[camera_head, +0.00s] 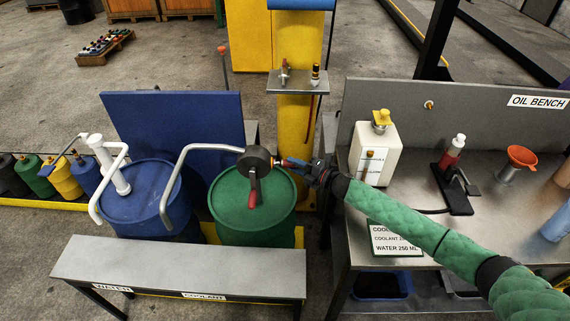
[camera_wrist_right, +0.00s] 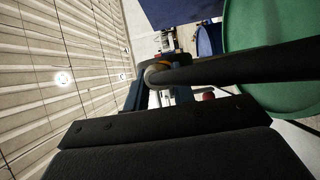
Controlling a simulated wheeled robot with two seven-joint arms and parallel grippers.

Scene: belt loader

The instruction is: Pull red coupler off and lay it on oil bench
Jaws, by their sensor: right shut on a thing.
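The red coupler (camera_head: 290,163) is at the right side of the dark round pump head (camera_head: 257,161) on the green drum (camera_head: 232,210). My right gripper (camera_head: 308,171) reaches in from the right and is shut on the coupler; its fingers hide part of it. I cannot tell whether the coupler still touches the pump head. In the right wrist view, a small red part (camera_wrist_right: 208,96) shows beyond the dark gripper body, below a thick dark bar. The oil bench (camera_head: 405,205) stands at the right, under my forearm. My left gripper is not in view.
On the bench stand a white jug (camera_head: 373,152) with a yellow cap, a black stand (camera_head: 452,190) with a bottle, an orange funnel (camera_head: 521,156) and a label card. A blue drum (camera_head: 140,205) and a low grey bench (camera_head: 180,266) are at the left.

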